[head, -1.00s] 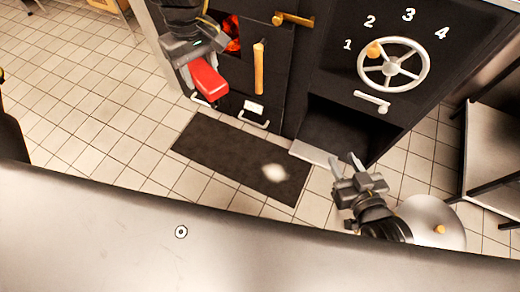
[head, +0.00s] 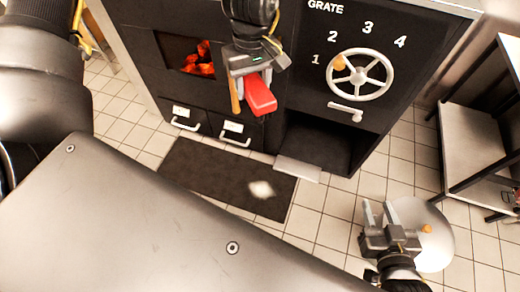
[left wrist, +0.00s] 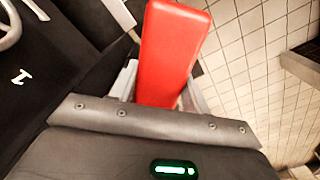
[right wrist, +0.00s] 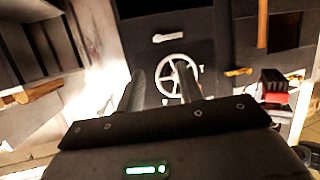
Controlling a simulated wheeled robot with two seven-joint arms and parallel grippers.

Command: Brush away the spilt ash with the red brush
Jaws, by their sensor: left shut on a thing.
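My left gripper (head: 256,84) is shut on the red brush (head: 260,95) and holds it in the air in front of the stove, above the dark mat (head: 215,172). In the left wrist view the red brush (left wrist: 170,55) sits between the fingers; its bristles are not visible. The spilt ash (head: 261,190) is a small pale patch on the right part of the mat, below the brush and apart from it. My right gripper (head: 380,216) is open and empty, right of the mat. In the right wrist view its fingers (right wrist: 163,85) stand apart with nothing between them.
The black stove has a glowing firebox (head: 198,60), a white handwheel (head: 360,75) and an open lower recess (head: 318,143) with a pale ledge (head: 298,168). A round pale lid-like object (head: 437,240) is beside my right gripper. A shelf rack (head: 475,145) stands at right.

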